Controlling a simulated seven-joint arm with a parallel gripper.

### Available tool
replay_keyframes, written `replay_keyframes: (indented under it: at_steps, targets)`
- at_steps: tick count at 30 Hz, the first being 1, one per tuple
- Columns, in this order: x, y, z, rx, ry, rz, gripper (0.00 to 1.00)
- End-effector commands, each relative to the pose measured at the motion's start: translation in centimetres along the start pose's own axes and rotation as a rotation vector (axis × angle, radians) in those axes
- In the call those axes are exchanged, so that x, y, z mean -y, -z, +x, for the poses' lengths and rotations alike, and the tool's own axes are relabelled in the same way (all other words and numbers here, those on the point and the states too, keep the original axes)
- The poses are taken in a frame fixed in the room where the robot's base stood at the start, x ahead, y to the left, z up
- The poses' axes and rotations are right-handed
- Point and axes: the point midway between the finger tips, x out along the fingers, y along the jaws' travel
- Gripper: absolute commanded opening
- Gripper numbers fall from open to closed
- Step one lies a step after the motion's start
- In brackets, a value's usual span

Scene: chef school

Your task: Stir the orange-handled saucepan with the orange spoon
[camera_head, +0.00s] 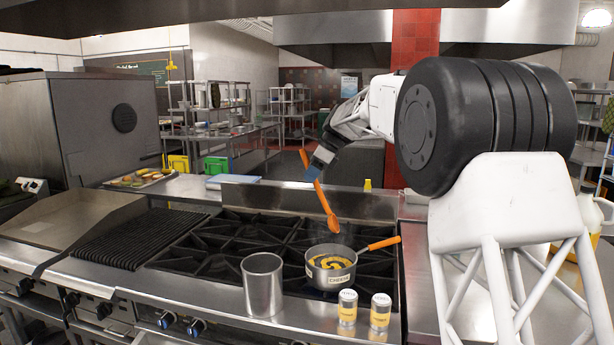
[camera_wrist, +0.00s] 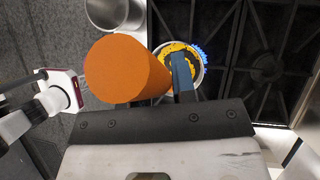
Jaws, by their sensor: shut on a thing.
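The saucepan (camera_head: 342,283) is small and steel with an orange handle (camera_head: 380,243) pointing right. It sits on the stove's front right burner and holds something yellow. In the wrist view the pan (camera_wrist: 203,75) is partly hidden behind the spoon and a blue finger. My gripper (camera_head: 320,160) is shut on the orange spoon (camera_head: 323,198), gripping its handle high up. The spoon hangs tilted, its bowl (camera_head: 333,222) lowest, appearing just above the pan's far rim and apart from the yellow contents. The spoon's handle end (camera_wrist: 125,68) looms large in the wrist view.
A steel pot (camera_head: 263,287) stands left of the pan. Two yellow-labelled shakers (camera_head: 347,308) (camera_head: 380,311) stand at the stove's front edge. Blue flame (camera_wrist: 203,55) shows beside the pan. The left burners (camera_head: 225,240) are clear. A food tray (camera_head: 140,179) lies back left.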

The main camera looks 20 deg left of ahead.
Motion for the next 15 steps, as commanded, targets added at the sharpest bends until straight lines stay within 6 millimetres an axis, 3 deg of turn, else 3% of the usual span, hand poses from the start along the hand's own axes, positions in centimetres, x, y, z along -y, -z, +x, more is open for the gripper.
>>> replay_keyframes:
  at_steps: [15]
  targets:
    - [0.09, 0.03, 0.73, -0.001, 0.000, 0.000, 0.01]
